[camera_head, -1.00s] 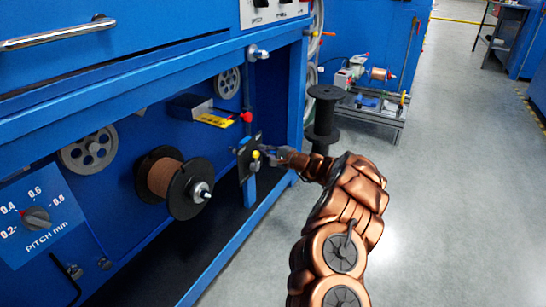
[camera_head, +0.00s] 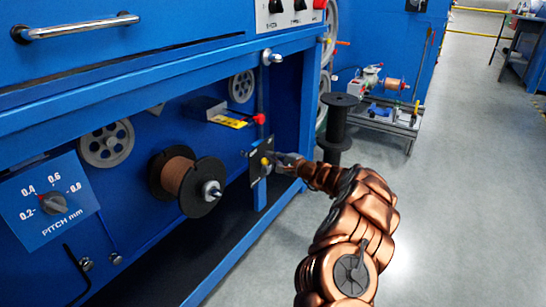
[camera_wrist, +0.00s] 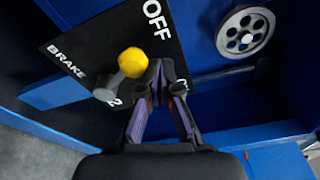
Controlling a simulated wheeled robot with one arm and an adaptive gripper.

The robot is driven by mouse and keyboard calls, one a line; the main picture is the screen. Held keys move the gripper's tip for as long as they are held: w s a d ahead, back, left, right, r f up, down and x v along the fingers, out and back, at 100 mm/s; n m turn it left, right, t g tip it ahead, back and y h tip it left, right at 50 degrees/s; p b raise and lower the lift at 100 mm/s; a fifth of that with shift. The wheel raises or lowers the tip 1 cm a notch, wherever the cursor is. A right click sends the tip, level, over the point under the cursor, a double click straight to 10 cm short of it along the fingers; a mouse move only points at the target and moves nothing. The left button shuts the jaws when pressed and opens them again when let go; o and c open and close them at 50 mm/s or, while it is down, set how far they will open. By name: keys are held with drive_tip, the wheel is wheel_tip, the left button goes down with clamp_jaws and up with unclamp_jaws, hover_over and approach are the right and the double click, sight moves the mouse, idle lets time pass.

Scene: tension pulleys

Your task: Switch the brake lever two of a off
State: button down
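The brake lever has a yellow ball knob (camera_wrist: 132,61) on a grey shaft (camera_wrist: 108,90). It sits on a black plate (camera_wrist: 95,45) lettered BRAKE, OFF and a partly hidden 2. In the head view the yellow knob (camera_head: 265,161) shows on the plate under the blue machine. My gripper (camera_wrist: 162,66) has its fingertips drawn together, just right of the knob in the wrist view; contact is unclear. The knob is outside the fingers. The lettering behind the fingers is partly hidden. In the head view my gripper (camera_head: 284,158) is at the plate's right side.
A copper wire spool (camera_head: 180,178) and a red knob (camera_head: 259,119) by a yellow label are close to the plate. A blue machine post (camera_head: 307,110) and black spool stand (camera_head: 338,125) are near my arm.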

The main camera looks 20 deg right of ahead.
drive_tip(key=shift+a+f+g, duration=0.25)
drive_tip(key=shift+a+g, duration=0.05)
drive_tip(key=shift+a, duration=0.25)
drive_tip(key=shift+w+d+r, duration=0.2)
drive_tip(key=shift+w+r, duration=0.15)
drive_tip(key=d+r, duration=0.1)
drive_tip(key=w+d+r+p, duration=0.1)
drive_tip(key=shift+w+d+r, duration=0.15)
drive_tip(key=shift+d+r, duration=0.1)
drive_tip(key=shift+d, duration=0.15)
drive_tip(key=f+p+v, duration=0.1)
drive_tip(key=p+v, duration=0.2)
drive_tip(key=v, duration=0.6)
drive_tip(key=shift+f+p, duration=0.3)
drive_tip(key=shift+f, duration=0.05)
drive_tip(key=shift+d, duration=0.15)
